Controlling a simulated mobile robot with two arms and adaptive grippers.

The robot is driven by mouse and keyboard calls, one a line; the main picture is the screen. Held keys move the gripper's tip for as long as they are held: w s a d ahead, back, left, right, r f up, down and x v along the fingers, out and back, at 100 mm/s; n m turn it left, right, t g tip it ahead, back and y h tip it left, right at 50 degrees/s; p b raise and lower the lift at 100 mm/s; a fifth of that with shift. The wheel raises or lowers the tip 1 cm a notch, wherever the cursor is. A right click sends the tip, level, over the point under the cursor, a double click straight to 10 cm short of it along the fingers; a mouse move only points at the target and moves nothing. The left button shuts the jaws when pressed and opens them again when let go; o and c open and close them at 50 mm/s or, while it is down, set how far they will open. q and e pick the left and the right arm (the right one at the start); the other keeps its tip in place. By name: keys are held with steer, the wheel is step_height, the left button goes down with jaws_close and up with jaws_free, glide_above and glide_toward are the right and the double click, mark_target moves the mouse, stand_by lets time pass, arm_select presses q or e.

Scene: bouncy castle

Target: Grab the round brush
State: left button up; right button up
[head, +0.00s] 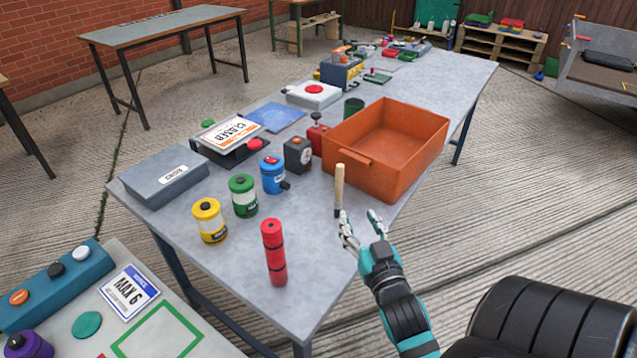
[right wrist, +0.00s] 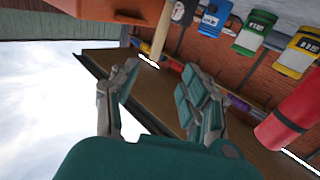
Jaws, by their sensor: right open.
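The round brush (head: 339,188) appears to be the upright piece with a pale wooden handle and a dark lower end, standing on the grey table just in front of the orange bin. Its handle also shows in the right wrist view (right wrist: 161,32), near the top. My right gripper (head: 361,222) is open and empty at the table's right edge, just right of and nearer than the brush's lower end. Its spread fingers show in the right wrist view (right wrist: 160,95) with nothing between them. My left gripper is not in view.
An orange bin (head: 428,152) stands right behind the brush. A red roll (head: 273,252) stands upright at the near left. Yellow (head: 210,222), green (head: 243,196) and blue (head: 271,175) canisters stand left. Bare tabletop (head: 312,225) lies between the roll and the brush.

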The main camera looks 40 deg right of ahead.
steer(key=p, duration=0.1)
glide_toward(340, 181)
steer(key=x, duration=0.5)
steer(key=shift+w+d+r, duration=0.1)
steer(key=shift+w+r, duration=0.1)
steer(key=shift+w+d, duration=0.15)
steer(key=shift+w, duration=0.25)
steer(key=x, duration=0.3)
steer(key=p+x, duration=0.1)
steer(key=x, duration=0.1)
steer(key=shift+d+f, duration=0.1)
steer(key=shift+f, duration=0.15)
steer(key=shift+c, duration=0.4)
jaws_close()
